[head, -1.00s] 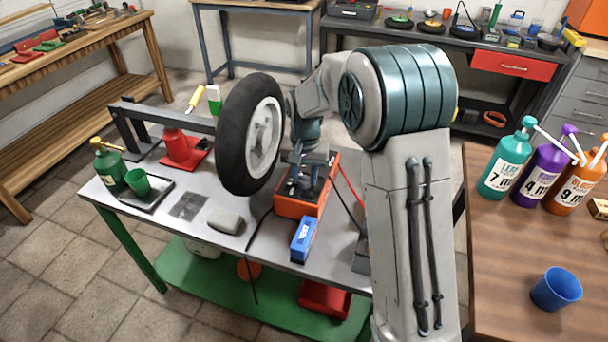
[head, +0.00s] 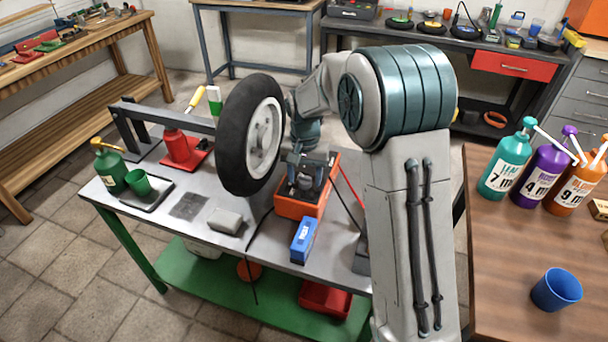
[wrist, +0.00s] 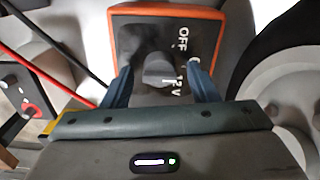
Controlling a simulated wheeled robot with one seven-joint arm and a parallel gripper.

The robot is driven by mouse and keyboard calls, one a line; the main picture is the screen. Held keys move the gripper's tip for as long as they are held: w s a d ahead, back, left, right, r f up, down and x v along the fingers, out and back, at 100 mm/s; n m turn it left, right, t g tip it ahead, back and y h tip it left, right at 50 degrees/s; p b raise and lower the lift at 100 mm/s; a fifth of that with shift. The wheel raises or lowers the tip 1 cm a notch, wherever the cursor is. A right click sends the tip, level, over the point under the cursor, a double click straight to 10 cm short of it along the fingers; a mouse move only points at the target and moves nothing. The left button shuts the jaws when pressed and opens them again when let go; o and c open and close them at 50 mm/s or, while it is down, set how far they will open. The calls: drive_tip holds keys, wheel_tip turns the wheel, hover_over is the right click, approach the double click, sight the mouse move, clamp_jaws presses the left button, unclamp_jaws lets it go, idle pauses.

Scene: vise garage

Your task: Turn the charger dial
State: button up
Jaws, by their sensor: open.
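The charger is an orange box (head: 296,208) with a black top face, standing on the metal workbench (head: 265,262) right of the wheel. In the wrist view its face (wrist: 185,18) carries white markings reading "OFF" and "12 V". The dark dial (wrist: 158,70) rises from the middle of that face. My gripper (wrist: 160,76) is open, with one blue-grey finger on either side of the dial. I cannot tell whether a finger touches it. In the head view my gripper (head: 311,172) is over the charger and partly hides the dial.
The upright wheel (head: 237,140) stands close left of my gripper. A blue box (head: 303,240) sits in front of the charger. Red and black cables (head: 350,188) run off its right side. A grey block (head: 225,221) lies on the bench to the left.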

sight(306, 177)
wheel_tip(306, 177, up, 14)
drive_tip(key=p, duration=0.1)
drive_tip(key=shift+f, duration=0.1)
idle(0.4)
drive_tip(key=s+d+r+n+t+p, duration=0.1)
drive_tip(key=s+d+r+p, duration=0.1)
drive_tip(key=s+d+r, duration=0.3)
drive_tip(key=s+d+r+p, duration=0.1)
drive_tip(key=s+d, duration=0.1)
drive_tip(key=s, duration=0.6)
drive_tip(key=s+d+f+n+t+p, duration=0.1)
drive_tip(key=s+d, duration=0.3)
drive_tip(key=s, duration=0.9)
drive_tip(key=shift+s+f+n+t+p, duration=0.2)
drive_tip(key=shift+f+n+t+p, duration=0.2)
drive_tip(key=shift+f+p, duration=0.35)
drive_tip(key=shift+d+r, duration=0.1)
drive_tip(key=shift+c, duration=0.2)
